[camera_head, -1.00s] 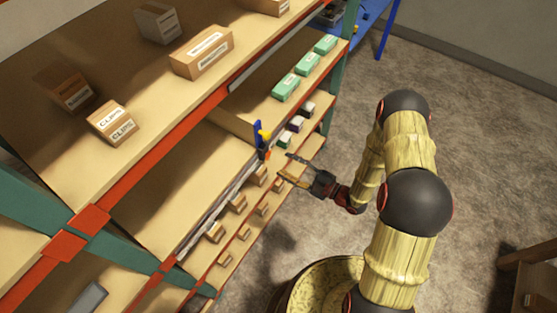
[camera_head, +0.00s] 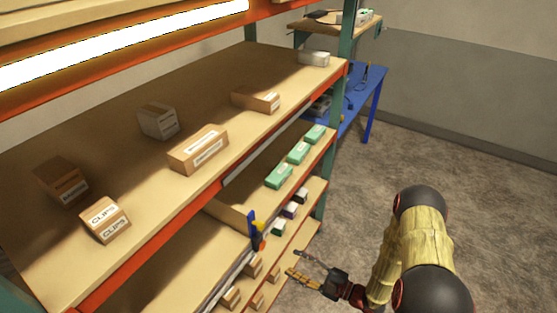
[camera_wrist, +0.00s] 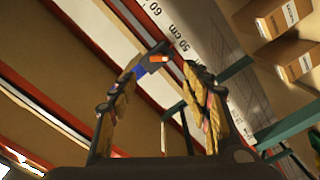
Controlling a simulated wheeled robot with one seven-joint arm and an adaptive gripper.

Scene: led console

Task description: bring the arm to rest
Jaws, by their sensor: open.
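My gripper (camera_head: 297,262) is open and empty in the head view. It hangs in front of the rack's lower shelves, at the right of the small brown boxes, with nothing between its fingers. My arm reaches to it from the lower right. In the wrist view my two fingers (camera_wrist: 160,75) stand spread apart. Between and behind them are a blue and orange item (camera_wrist: 140,66) and a pale strip with centimetre marks (camera_wrist: 180,35).
The rack's upper shelf (camera_head: 120,165) holds several brown boxes, one marked CLIPS (camera_head: 104,219). Green boxes (camera_head: 297,153) stand on a lower shelf. A blue table (camera_head: 360,95) stands behind. A light bar (camera_head: 120,45) glows at the top. Grey floor (camera_head: 480,190) at right is clear.

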